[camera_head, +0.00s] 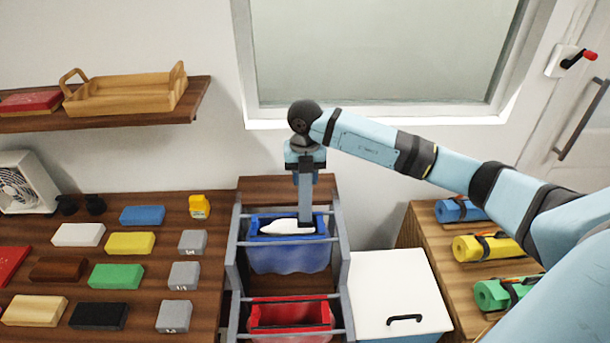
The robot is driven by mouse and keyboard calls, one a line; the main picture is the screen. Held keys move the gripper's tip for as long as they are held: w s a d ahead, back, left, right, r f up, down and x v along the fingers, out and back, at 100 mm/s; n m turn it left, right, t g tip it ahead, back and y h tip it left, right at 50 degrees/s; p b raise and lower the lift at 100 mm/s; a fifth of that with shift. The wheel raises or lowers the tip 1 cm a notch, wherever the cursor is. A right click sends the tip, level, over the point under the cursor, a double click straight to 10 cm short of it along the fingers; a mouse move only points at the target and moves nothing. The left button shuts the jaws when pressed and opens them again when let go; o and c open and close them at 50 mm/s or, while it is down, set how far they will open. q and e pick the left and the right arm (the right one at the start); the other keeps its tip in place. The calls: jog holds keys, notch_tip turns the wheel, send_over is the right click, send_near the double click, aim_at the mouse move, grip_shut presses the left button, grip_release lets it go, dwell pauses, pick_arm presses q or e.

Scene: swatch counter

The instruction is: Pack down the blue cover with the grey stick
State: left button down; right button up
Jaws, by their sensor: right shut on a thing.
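The blue cover (288,260) hangs as a draped blue lining in the rear part of a metal-railed stand. A white pointed object (287,227) lies in its opening. My right gripper (305,172) is above the right side of this opening, pointing down, shut on the grey stick (305,198). The stick is upright, and its lower end reaches down to the opening beside the white object. I cannot tell whether the stick touches the cover or the white object. My left gripper is not in view.
A red container (290,317) sits in the front of the stand. A white-lidded box (395,285) stands to its right. The left counter (140,285) holds several coloured blocks. Rolled mats (485,247) lie at right. A wooden tray (125,95) sits on the wall shelf.

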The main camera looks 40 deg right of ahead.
aim_at(305, 201)
jog(key=shift+f+b, duration=0.6)
jog(key=shift+f, duration=0.35)
jog(key=shift+f+b, duration=0.5)
jog(key=shift+f, duration=0.25)
jog(key=shift+f+b, duration=1.8)
jog(key=shift+f, duration=1.05)
jog(key=shift+r, duration=0.1)
jog(key=shift+r+p, duration=1.8)
jog(key=shift+r, duration=1.05)
jog(key=shift+r+p, duration=1.5)
jog(key=shift+r, duration=1.2)
